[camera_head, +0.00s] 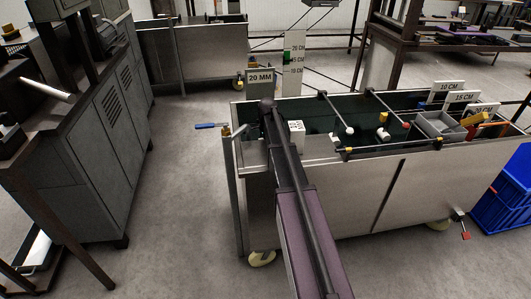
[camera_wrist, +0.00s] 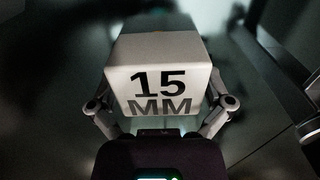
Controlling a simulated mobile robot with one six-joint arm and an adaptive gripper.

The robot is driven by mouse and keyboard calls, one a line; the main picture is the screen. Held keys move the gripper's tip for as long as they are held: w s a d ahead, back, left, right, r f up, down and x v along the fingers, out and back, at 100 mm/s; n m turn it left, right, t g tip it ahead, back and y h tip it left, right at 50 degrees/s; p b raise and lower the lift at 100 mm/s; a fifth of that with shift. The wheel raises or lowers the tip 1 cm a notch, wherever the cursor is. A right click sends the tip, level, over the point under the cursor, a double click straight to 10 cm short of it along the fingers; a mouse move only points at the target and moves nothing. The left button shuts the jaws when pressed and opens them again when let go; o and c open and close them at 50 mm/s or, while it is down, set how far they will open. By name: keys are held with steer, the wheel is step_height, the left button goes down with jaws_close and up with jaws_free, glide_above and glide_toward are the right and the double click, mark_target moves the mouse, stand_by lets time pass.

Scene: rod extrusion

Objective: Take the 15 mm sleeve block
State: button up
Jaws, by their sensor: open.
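The 15 mm sleeve block (camera_wrist: 158,52) is a pale box with "15 MM" in dark print on the face toward me. It fills the middle of the wrist view. My gripper (camera_wrist: 160,108) is open, with one finger at the left side of the block and one at the right. I cannot tell whether the fingers touch it. In the head view my arm reaches over the left end of the metal cart (camera_head: 370,195), and my fingers cannot be made out there.
A "20 MM" sign (camera_head: 260,77) stands at the cart's left end. A white piece with dark dots (camera_head: 296,127) is right of my arm. Rods, a grey bin (camera_head: 441,125) and signs are further right. Open floor (camera_head: 180,190) lies left of the cart.

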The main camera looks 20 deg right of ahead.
steer(key=c, duration=1.1)
steer(key=shift+o, duration=0.2)
steer(key=shift+r, duration=0.2)
step_height(320, 180, up, 10)
steer(key=p, duration=1)
steer(key=shift+f, duration=0.2)
